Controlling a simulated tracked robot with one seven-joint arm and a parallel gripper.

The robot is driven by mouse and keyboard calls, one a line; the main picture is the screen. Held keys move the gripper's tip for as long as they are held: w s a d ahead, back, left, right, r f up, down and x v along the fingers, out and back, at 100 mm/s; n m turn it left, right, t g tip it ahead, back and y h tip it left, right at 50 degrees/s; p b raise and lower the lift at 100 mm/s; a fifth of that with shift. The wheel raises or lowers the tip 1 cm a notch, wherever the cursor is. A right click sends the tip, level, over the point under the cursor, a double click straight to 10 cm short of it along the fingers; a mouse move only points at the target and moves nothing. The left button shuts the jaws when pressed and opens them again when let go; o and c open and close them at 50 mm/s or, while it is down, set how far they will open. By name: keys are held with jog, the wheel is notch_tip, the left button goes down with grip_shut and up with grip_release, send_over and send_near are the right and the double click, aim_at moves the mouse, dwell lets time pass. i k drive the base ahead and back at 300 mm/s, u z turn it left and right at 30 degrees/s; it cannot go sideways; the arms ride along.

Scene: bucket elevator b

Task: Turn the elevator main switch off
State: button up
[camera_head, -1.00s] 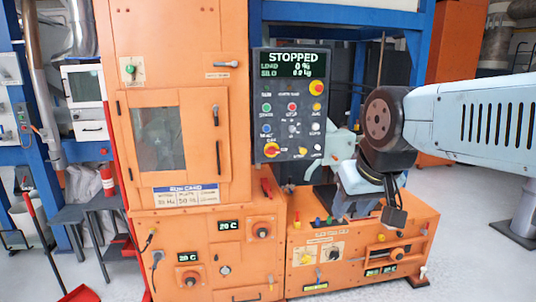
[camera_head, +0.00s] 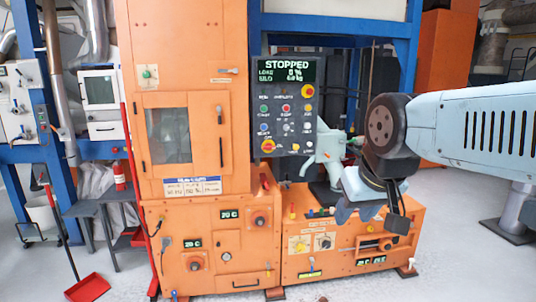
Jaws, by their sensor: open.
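The dark control panel (camera_head: 285,107) of the orange elevator stands near the middle, its screen reading STOPPED. A red-and-yellow rotary knob (camera_head: 268,146) sits at the panel's lower left, and a red knob on yellow (camera_head: 308,91) at its upper right. I cannot read which is the main switch. My gripper (camera_head: 357,213) is open, pointing down in front of the low box, right of and below the panel. It appears empty and apart from every knob.
The tall orange cabinet (camera_head: 190,85) with a windowed door stands left of the panel. A red dustpan (camera_head: 87,288) lies on the floor at left, near a grey table (camera_head: 92,207). Blue frame posts rise behind. Some grey floor is free at the front and right.

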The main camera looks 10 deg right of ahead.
aim_at(268, 146)
jog(key=u, duration=0.15)
jog(key=i, duration=1.25)
jog(key=z, duration=0.7)
